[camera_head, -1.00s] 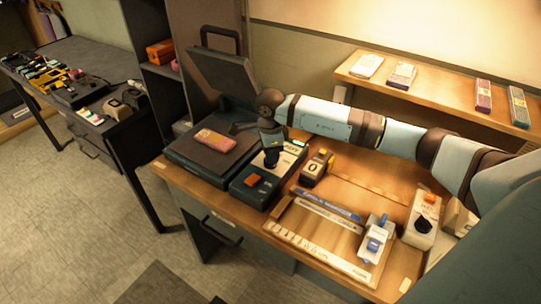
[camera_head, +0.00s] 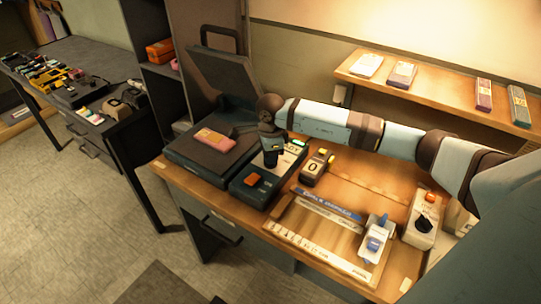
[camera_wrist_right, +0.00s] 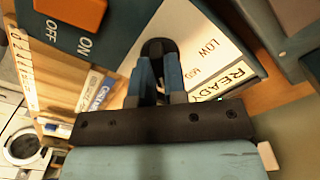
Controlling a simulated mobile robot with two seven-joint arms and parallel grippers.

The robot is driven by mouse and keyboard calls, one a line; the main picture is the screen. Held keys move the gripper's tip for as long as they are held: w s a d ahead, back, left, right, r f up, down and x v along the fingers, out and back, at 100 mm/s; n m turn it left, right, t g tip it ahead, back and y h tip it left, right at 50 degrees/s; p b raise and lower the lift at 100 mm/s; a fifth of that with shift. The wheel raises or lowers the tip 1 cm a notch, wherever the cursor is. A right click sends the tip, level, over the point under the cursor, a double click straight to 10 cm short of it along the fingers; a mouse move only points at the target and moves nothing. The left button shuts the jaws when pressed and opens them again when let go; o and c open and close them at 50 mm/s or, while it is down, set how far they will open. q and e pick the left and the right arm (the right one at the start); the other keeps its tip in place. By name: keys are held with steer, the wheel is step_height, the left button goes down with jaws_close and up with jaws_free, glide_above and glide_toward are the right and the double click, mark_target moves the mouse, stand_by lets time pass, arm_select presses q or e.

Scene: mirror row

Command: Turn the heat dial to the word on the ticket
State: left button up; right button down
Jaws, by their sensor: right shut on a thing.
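The heat dial (camera_wrist_right: 158,46) is a dark knob on a white panel of a blue-green control box (camera_head: 246,194). LOW and MID show beside it in the right wrist view; other markings are hidden by the gripper. My right gripper (camera_wrist_right: 160,72) is shut on the dial, its two blue fingers around the knob. In the head view the right gripper (camera_head: 272,160) points down over the box and hides the dial. I cannot make out where the dial points. I cannot pick out a readable ticket. My left gripper is not in view.
An orange switch (camera_wrist_right: 78,10) marked ON and OFF and a READY label (camera_wrist_right: 222,82) are on the box. A dark press (camera_head: 190,150) with a pink slab (camera_head: 214,139) stands left. A yellow-and-black counter (camera_head: 314,167) and a wooden tray (camera_head: 300,238) are right.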

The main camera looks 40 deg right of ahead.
steer(key=shift+f+n+b, duration=0.15)
steer(key=shift+n+b, duration=0.5)
steer(key=shift+n, duration=0.25)
steer(key=shift+n+b, duration=0.55)
steer(key=shift+n, duration=0.15)
steer(key=shift+n+b, duration=0.55)
steer(key=shift+n, duration=0.35)
steer(key=shift+n+b, duration=0.55)
steer(key=shift+n, duration=0.45)
steer(key=shift+n+b, duration=0.35)
steer(key=shift+n, duration=0.25)
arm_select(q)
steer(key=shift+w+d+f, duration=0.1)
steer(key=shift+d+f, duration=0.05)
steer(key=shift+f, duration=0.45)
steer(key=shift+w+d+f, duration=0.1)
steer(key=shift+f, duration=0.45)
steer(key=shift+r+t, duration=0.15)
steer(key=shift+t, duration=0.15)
arm_select(e)
steer(key=shift+n, duration=0.3)
